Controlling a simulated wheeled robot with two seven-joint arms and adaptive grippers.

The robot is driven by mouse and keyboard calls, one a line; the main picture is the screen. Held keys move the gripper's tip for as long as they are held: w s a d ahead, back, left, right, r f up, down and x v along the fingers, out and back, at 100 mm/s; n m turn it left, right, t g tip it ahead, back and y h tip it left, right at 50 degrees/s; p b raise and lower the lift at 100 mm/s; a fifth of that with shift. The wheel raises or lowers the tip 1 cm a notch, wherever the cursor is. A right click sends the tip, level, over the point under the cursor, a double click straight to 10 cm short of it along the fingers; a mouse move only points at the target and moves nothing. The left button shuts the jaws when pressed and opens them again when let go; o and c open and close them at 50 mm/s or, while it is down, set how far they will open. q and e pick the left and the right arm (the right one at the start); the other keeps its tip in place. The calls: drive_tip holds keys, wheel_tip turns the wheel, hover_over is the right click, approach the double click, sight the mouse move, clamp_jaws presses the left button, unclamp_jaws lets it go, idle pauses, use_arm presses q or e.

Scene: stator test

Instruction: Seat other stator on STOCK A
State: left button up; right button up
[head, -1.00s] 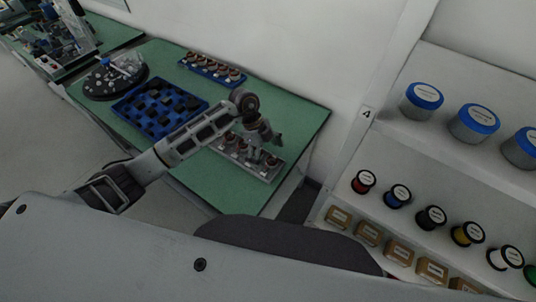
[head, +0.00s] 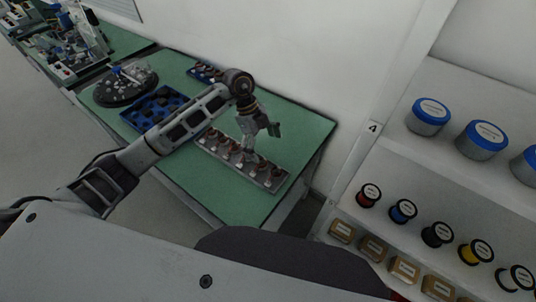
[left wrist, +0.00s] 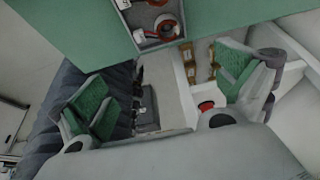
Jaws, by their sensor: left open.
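My left gripper (head: 261,140) is open and empty above the right part of a long grey tray (head: 277,184) on the green table. In the left wrist view its green finger pads stand wide apart (left wrist: 165,92) with nothing between them. The grey tray holds a row of stators (head: 238,155) with reddish-brown windings; my arm and gripper hide some. The tray end shows at the top of the left wrist view (left wrist: 150,43) with a stator (left wrist: 165,27) in it. A blue rack (head: 195,72) with more stators lies at the back, partly hidden by my arm. I cannot read which is STOCK A.
A blue bin (head: 133,117) with dark pockets and a round black turntable (head: 125,97) with small parts stand left on the table (head: 205,188). Shelves on the right hold blue-lidded tubs (head: 430,117), spools (head: 403,211) and boxes (head: 373,247). The table's front strip is clear.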

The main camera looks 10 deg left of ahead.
use_arm(q)
drive_tip(key=shift+v, duration=1.3)
drive_tip(key=shift+s, duration=0.1)
